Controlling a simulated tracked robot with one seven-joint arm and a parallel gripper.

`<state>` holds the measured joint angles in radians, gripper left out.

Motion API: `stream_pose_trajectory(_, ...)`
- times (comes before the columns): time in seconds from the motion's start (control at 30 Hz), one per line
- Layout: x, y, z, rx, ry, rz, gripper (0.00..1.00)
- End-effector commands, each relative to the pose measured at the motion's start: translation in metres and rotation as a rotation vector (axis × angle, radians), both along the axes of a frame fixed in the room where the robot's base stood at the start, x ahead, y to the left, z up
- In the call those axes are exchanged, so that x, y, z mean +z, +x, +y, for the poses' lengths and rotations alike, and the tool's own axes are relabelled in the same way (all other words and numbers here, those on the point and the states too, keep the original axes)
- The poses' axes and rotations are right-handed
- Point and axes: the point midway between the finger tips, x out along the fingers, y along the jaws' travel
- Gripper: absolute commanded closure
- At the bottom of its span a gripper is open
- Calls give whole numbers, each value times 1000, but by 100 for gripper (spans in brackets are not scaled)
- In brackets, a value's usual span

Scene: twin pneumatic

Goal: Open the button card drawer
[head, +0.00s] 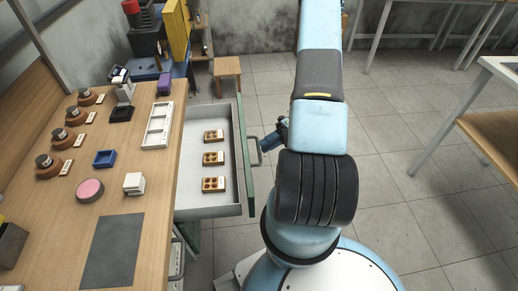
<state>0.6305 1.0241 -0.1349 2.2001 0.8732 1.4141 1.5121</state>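The button card drawer (210,197) is pulled out from the right side of the workbench. Its pale inside shows several brown button cards (213,158) lying in a row along its length. Its green front (245,160) faces right and carries a metal handle (256,151). My gripper (268,143) is beside the handle, at its right, near its far end. The fingers are small and partly covered by my arm. I cannot tell whether they touch the handle or are open.
The wooden workbench (60,225) holds a grey mat (112,250), a white tray (158,125), a pink round pad (90,190) and several brown round holders (65,138). A wooden stool (228,67) stands behind the drawer. Another table (495,130) is at the right. Tiled floor between is clear.

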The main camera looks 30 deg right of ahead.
Motion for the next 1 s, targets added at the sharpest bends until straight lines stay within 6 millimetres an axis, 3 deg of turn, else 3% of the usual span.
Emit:
stream_pose_trajectory(0.2, 8, 2, -45, -2, -3, 0, 77)
stream_pose_trajectory(0.43, 14, 4, -80, -1, -3, 1, 77)
stream_pose_trajectory(0.63, 17, 4, -93, 0, -2, 2, 77)
stream_pose_trajectory(1.0, 17, 4, -94, 1, -1, 2, 77)
